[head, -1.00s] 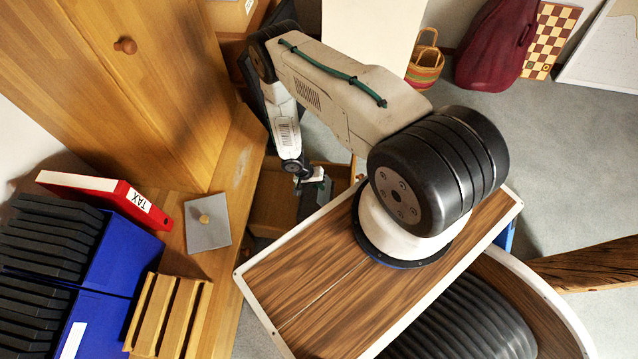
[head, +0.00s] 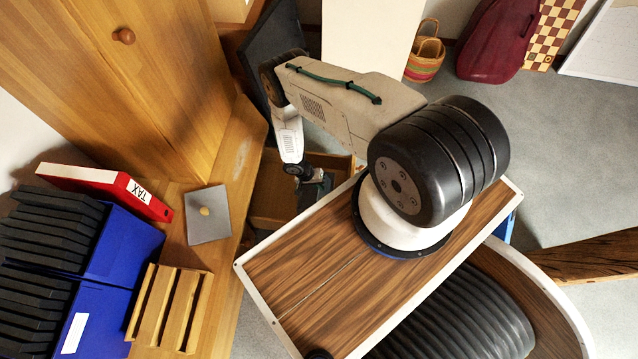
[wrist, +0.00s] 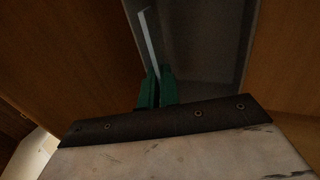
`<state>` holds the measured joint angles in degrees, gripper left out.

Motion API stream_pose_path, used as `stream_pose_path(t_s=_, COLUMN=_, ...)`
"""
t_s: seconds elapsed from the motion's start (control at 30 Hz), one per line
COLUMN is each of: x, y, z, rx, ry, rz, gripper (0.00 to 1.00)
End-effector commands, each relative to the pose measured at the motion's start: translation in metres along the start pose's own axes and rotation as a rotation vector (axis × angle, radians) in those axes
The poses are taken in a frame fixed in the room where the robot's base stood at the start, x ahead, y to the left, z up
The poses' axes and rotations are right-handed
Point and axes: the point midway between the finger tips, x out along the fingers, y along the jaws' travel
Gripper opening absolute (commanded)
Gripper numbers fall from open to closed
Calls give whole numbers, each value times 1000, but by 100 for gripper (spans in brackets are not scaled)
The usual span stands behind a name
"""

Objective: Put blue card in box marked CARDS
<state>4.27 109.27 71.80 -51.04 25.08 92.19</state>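My gripper (head: 322,181) is low at the open wooden drawer (head: 275,205), behind the wood-topped cabinet. In the wrist view, its two green fingers (wrist: 157,88) are close together, pointing down between brown wooden walls. A thin pale strip (wrist: 149,42) runs to the fingertips beside a dark grey panel (wrist: 205,45). I cannot tell whether the fingers hold this strip or only lie in line with it. I cannot make out a blue card in either view. No box with a readable CARDS label shows.
A red TAX binder (head: 105,188), blue file boxes (head: 105,285), a wooden rack (head: 168,308) and a grey plate with a knob (head: 207,226) are at left. The tall wooden cupboard (head: 140,75) and the wood-topped cabinet (head: 310,285) flank the drawer.

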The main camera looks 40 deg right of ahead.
Motion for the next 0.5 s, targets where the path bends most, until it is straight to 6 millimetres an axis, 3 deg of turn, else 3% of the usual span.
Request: stream_pose_path(t_s=0.5, x=31, y=-14, z=0, rx=-1, ry=0, rz=0, gripper=0)
